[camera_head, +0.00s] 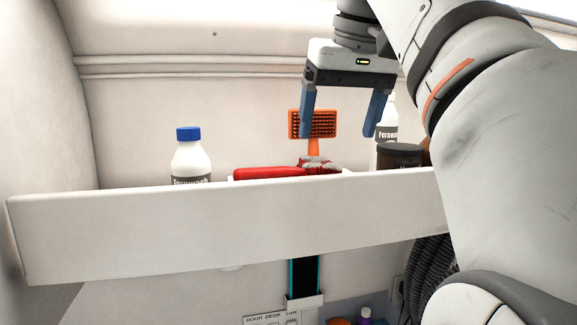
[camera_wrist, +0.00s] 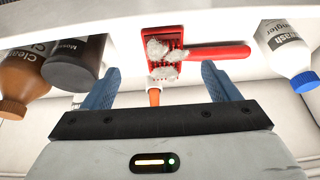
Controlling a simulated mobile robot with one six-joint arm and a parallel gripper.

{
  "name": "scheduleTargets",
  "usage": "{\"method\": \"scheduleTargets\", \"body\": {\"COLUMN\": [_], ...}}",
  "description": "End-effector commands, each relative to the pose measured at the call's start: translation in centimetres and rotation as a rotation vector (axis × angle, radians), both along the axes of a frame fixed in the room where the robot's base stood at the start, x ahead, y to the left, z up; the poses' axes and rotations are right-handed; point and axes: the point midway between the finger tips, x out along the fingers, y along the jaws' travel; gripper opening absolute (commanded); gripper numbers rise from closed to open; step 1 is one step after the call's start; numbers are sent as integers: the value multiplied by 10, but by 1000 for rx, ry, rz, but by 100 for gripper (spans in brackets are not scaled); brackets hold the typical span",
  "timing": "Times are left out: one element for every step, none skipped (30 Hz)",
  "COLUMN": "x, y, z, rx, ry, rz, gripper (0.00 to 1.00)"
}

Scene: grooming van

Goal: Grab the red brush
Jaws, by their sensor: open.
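The red brush (camera_head: 272,173) lies on the shelf behind its front lip, with its handle to the left and grey-white fur on its head. It also shows in the wrist view (camera_wrist: 212,52), handle to the right. An orange slicker brush (camera_head: 313,126) stands upright behind it, leaning near the wall; in the wrist view its orange handle (camera_wrist: 154,96) shows between the fingers. My gripper (camera_head: 340,135) is open and empty, with blue fingers pointing down, above the red brush's head end. The red brush's lower side is hidden by the lip.
A white bottle with a blue cap (camera_head: 190,160) stands left of the red brush. A dark jar (camera_head: 399,156) and a white bottle (camera_head: 387,125) stand close on the right; a brown bottle (camera_wrist: 22,75) shows in the wrist view. The white shelf lip (camera_head: 200,228) runs along the front.

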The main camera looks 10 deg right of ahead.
Motion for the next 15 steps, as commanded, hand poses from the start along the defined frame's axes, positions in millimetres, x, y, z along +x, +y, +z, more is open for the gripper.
{"method": "scheduleTargets", "body": {"x": [1,2,3,4,5,6,6,7,7,8,8,8,8,8,9], "y": [0,0,0,0,0,0,0,-1,-1,-1,-1,-1,0,0,1], "z": [-3,-6,-9,-12,-15,-18,-19,-21,-22,-24,-25,-28,-31,-35,-40], "rx": [0,0,0,1,0,1,1,0,1,0,0,0,1,1,1], "ry": [2,3,2,3,2,1,2,1,1,1,1,1,3,2,3], "rz": [0,0,-1,-2,-2,-4,-5,-6,-7,-8,-9,-9,-9,-9,-9], "gripper": [82,82,82,82,82,82,82,82,82,82,82,82,82,82,82]}}
